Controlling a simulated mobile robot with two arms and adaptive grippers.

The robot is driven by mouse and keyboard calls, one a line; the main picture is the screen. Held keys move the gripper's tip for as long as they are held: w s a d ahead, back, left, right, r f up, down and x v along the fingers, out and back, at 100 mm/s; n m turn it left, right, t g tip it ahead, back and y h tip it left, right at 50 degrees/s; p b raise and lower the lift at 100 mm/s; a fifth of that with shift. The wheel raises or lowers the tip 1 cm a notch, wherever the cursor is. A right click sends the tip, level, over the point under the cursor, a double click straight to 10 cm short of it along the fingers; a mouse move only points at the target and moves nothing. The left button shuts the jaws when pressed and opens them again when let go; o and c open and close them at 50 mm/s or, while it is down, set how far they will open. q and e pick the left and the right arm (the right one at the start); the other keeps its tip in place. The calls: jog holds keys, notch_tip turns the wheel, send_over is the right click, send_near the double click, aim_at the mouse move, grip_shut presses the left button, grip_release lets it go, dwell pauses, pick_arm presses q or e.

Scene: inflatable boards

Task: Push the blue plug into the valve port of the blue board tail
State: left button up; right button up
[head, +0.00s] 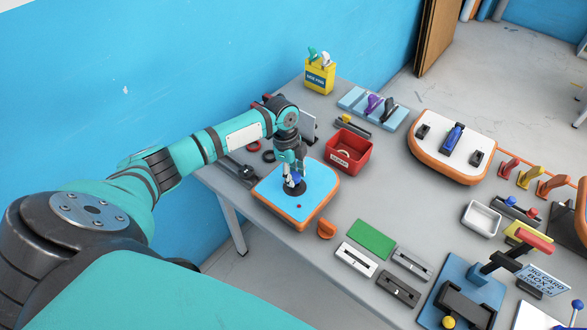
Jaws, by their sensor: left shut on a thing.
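The blue board tail (318,188) lies on the grey table, with a blue top and an orange and white edge. Its dark round valve port (292,190) is near the middle of the top. My left gripper (294,176) points down over the port, shut on the blue plug (296,178). The plug is small and partly hidden by the fingers. It is at or just above the port; I cannot tell whether it is inside. A small red spot shows on the board top near the port. My right gripper is not in view.
A red bin (348,152) stands close behind the board, to its right. A green pad (371,240) and slotted blocks lie in front to the right. An orange piece (326,229) is near the board's front corner. Dark rings (268,156) lie behind, under my arm.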

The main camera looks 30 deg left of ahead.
pick_arm(q)
jog(key=shift+f+b, duration=0.4)
jog(key=shift+f, duration=0.3)
jog(key=shift+f+b, duration=0.4)
jog(key=shift+f, duration=0.25)
jog(key=o, duration=0.9)
notch_tip(320, 180, up, 12)
jog(key=a, duration=0.1)
jog(key=shift+a, duration=0.4)
jog(key=shift+s+f, duration=0.1)
